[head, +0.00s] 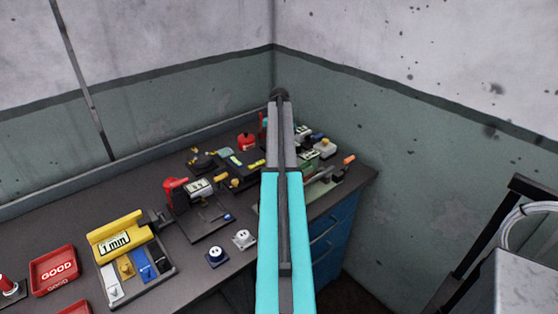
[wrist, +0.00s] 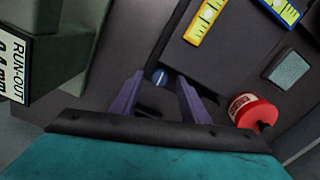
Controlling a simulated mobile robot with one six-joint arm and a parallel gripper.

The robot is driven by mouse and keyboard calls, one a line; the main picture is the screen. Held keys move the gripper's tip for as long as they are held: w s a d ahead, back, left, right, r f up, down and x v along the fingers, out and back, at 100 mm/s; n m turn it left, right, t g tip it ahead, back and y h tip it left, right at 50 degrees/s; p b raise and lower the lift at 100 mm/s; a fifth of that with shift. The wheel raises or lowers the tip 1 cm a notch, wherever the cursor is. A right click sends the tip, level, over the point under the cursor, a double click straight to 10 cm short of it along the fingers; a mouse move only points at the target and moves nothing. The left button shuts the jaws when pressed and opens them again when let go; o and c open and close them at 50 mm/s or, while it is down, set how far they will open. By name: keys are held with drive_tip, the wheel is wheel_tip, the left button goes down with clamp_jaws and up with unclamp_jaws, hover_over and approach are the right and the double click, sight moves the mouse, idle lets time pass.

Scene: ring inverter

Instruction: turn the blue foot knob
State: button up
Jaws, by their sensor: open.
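A small round blue knob (wrist: 160,76) with a pale stripe shows in the wrist view, on a dark surface. My gripper (wrist: 159,77) is open, with its two purple fingers to the left and right of the knob in the picture. Nothing shows held between them. I cannot tell the height gap or whether a finger touches the knob. In the head view my teal and grey arm covers this spot, so I cannot make out the knob or the gripper there.
In the wrist view, a green block labelled RUN-OUT (wrist: 48,48) stands at left. A red can (wrist: 250,111) is right of the fingers, and a yellow strip (wrist: 205,22) lies above. In the head view, several fixtures crowd the dark bench (head: 140,202) near the wall corner.

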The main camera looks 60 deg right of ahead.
drive_tip(key=shift+f, duration=0.85)
clamp_jaws()
drive_tip(key=shift+m+b, duration=0.3)
drive_tip(key=m, duration=0.3)
drive_tip(key=shift+m, duration=0.3)
drive_tip(key=shift+m+b, duration=0.3)
drive_tip(key=shift+m, duration=1.2)
